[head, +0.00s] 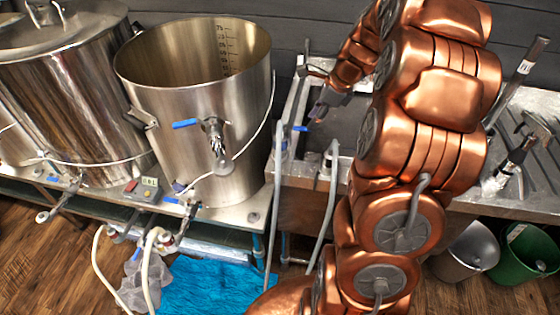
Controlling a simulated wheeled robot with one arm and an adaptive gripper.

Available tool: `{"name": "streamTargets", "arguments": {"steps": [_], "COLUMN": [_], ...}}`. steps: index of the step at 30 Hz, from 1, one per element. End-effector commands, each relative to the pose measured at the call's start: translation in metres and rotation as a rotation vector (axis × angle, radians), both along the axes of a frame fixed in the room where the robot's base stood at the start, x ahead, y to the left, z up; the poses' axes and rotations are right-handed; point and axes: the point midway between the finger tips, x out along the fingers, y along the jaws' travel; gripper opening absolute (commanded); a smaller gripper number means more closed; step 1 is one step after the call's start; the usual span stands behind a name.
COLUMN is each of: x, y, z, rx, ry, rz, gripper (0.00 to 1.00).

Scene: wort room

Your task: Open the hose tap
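A small blue lever (300,129) shows at the left front part of the sink, beside the top of a grey hose (278,170). It looks like the hose tap's handle, but the tap's body is too small to make out. My gripper (317,112) is above and slightly right of this lever, its tips pointing down and left. A small gap shows between the tips and the lever. The fingers are small and dark, so I cannot tell whether they are open or shut. My copper arm covers the middle of the sink.
A steel pot (195,100) with a blue-handled valve (187,124) stands left of the sink (345,118). A lidded kettle (70,90) is farther left. A second hose (325,205) hangs in front. A green bin (524,252) and a grey bin (466,250) stand at lower right.

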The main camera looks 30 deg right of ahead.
Motion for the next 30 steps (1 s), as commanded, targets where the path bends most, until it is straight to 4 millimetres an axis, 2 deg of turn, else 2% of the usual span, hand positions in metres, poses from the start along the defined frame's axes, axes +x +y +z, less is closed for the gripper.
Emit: {"name": "streamTargets", "arguments": {"steps": [13, 20, 30], "x": [-0.012, -0.018, -0.034], "y": [-0.014, 0.011, 0.059], "z": [0.046, 0.049, 0.055], "rx": [-0.001, -0.025, -0.080], "ry": [-0.003, -0.004, -0.017], "rz": [0.001, 0.114, 0.358], "gripper": [0.43, 0.43, 0.43]}}
